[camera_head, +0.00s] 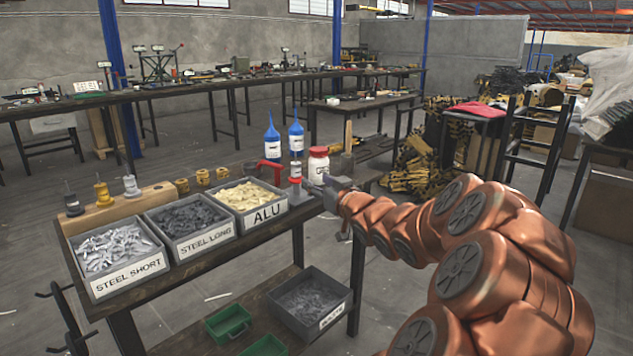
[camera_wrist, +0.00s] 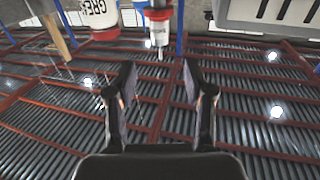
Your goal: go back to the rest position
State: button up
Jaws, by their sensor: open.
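My copper-coloured arm reaches in from the right in the head view. Its gripper (camera_head: 332,188) is at the right end of the workbench, beside the white jar and the ALU bin, and looks small there. In the wrist view my gripper (camera_wrist: 158,82) is open, with two black fingers apart and nothing between them. Beyond the fingers the wrist view shows the roof with red beams and lamps, and objects hang in from the top edge.
The workbench (camera_head: 190,281) carries the STEEL SHORT bin (camera_head: 128,276), the STEEL LONG bin (camera_head: 205,243), the ALU bin (camera_head: 266,213), blue bottles (camera_head: 272,143) and a white jar (camera_head: 318,163). A grey bin (camera_head: 333,319) and green trays stand on the lower shelf. A dark chair-like frame (camera_head: 533,140) stands behind my arm.

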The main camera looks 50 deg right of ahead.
dwell(0.5)
jog(key=s+a+r+g+y+p, duration=0.1)
jog(key=a+g+p, duration=0.4)
jog(key=a+p, duration=0.4)
jog(key=s+a+r+g+y+p, duration=0.15)
jog(key=a+g+p, duration=0.4)
jog(key=a, duration=0.55)
jog(key=s+a+r+n+g+p, duration=0.1)
jog(key=s+a+r+g+p, duration=0.1)
jog(key=s+a, duration=0.5)
jog(key=s+a+r+n+g+y+p, duration=0.1)
jog(key=s+a+r+g+p, duration=0.2)
jog(key=s+a+p, duration=0.3)
jog(key=s+a+r+n+g+y+p, duration=0.1)
jog(key=s+a+p, duration=0.4)
jog(key=s, duration=0.8)
jog(key=a+r+g, duration=0.1)
jog(key=a+g, duration=0.1)
jog(key=shift+s+a+r+g, duration=0.35)
jog(key=shift+s+r, duration=0.05)
jog(key=shift+y, duration=0.25)
